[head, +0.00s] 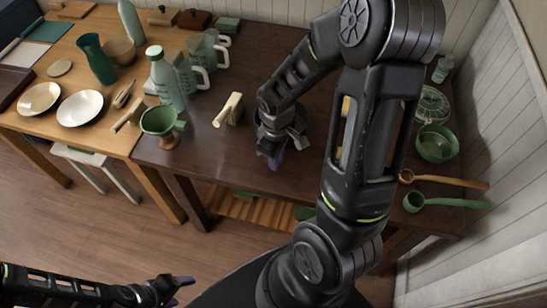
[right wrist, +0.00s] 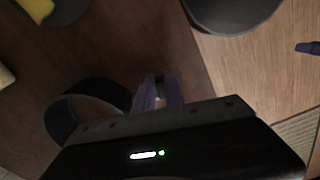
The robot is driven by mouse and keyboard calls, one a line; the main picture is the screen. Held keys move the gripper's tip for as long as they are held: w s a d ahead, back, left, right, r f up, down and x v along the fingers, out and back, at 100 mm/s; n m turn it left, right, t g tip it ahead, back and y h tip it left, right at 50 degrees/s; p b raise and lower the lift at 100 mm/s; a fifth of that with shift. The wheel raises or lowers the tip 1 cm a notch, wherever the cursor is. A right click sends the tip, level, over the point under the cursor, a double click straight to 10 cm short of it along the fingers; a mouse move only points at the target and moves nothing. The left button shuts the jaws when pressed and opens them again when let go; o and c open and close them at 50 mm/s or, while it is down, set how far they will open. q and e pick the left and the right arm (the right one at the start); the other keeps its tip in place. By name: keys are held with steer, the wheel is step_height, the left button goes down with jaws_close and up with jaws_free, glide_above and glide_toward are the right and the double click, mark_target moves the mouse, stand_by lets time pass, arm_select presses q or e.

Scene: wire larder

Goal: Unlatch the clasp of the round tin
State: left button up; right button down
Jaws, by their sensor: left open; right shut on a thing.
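My right gripper (head: 274,160) is over the dark table near its front edge, pointing down. In the right wrist view its purple fingers (right wrist: 159,93) are shut on a small piece that looks like the tin's clasp, mostly hidden. A dark round rim (right wrist: 88,84) beside the fingers looks like the round tin. In the head view my right wrist covers most of that spot, with only a grey bit (head: 299,138) showing. I cannot tell how the clasp stands. My left gripper (head: 184,289) is open and empty over the floor, away from the table.
A green bowl (head: 437,143), a wooden spoon (head: 450,181) and a green ladle (head: 450,202) lie right. My right arm hides the table's middle.

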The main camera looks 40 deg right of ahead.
stand_by(0.4)
steer(key=c, duration=1.4)
jaws_free()
steer(key=shift+r, duration=0.1)
step_height(320, 180, up, 8)
steer(key=shift+f, duration=0.2)
